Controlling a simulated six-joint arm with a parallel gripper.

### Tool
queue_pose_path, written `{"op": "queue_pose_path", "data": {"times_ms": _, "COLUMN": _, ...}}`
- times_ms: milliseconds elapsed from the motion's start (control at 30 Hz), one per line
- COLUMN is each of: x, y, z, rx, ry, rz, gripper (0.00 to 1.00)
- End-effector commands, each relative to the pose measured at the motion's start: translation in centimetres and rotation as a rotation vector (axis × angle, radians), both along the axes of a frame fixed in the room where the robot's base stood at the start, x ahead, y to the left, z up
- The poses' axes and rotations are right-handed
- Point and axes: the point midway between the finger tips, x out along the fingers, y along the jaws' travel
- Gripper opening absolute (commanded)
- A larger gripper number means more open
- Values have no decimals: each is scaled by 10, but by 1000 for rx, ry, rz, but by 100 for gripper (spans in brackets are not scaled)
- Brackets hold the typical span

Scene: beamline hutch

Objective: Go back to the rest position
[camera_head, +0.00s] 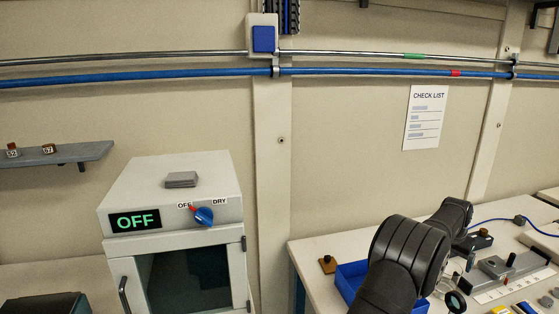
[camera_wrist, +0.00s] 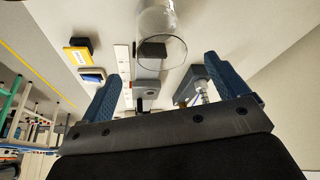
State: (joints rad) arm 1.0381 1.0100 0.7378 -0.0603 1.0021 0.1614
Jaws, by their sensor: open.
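My gripper (camera_wrist: 164,70) is open in the wrist view, its two blue fingers spread apart with nothing gripped between them. A clear glass vessel (camera_wrist: 162,22) shows beyond the fingertips, towards the top of the wrist view. I cannot tell how far it is from the fingers. In the head view my black arm reaches over the bench at the lower right and hides part of it; the gripper's fingers cannot be made out there.
The white bench (camera_head: 318,247) carries a blue tray (camera_head: 349,277), a brown block (camera_head: 327,264) and a grey fixture (camera_head: 496,267). An oven-like cabinet (camera_head: 172,225) reading OFF stands left. A wall shelf (camera_head: 82,154) holds small samples. Yellow (camera_wrist: 77,55) and blue-edged (camera_wrist: 92,76) items lie left of my fingers.

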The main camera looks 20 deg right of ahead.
Motion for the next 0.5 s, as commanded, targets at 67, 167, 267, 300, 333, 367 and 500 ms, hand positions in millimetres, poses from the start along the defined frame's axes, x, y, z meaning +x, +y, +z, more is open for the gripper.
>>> {"op": "queue_pose_path", "data": {"times_ms": 67, "x": -2, "y": 6, "z": 16, "rx": -2, "ry": -1, "rz": 0, "gripper": 91}}
{"op": "queue_pose_path", "data": {"times_ms": 167, "x": -1, "y": 1, "z": -2, "rx": 5, "ry": 3, "rz": 0, "gripper": 91}}
{"op": "queue_pose_path", "data": {"times_ms": 267, "x": 2, "y": -6, "z": -19, "rx": 3, "ry": 2, "rz": 0, "gripper": 91}}
{"op": "queue_pose_path", "data": {"times_ms": 300, "x": 3, "y": -9, "z": -26, "rx": 3, "ry": 2, "rz": 0, "gripper": 91}}
{"op": "queue_pose_path", "data": {"times_ms": 333, "x": 4, "y": -11, "z": -31, "rx": 3, "ry": 2, "rz": 0, "gripper": 91}}
{"op": "queue_pose_path", "data": {"times_ms": 367, "x": 5, "y": -13, "z": -36, "rx": 3, "ry": 2, "rz": 0, "gripper": 91}}
{"op": "queue_pose_path", "data": {"times_ms": 500, "x": 9, "y": -22, "z": -59, "rx": 2, "ry": 1, "rz": 0, "gripper": 91}}
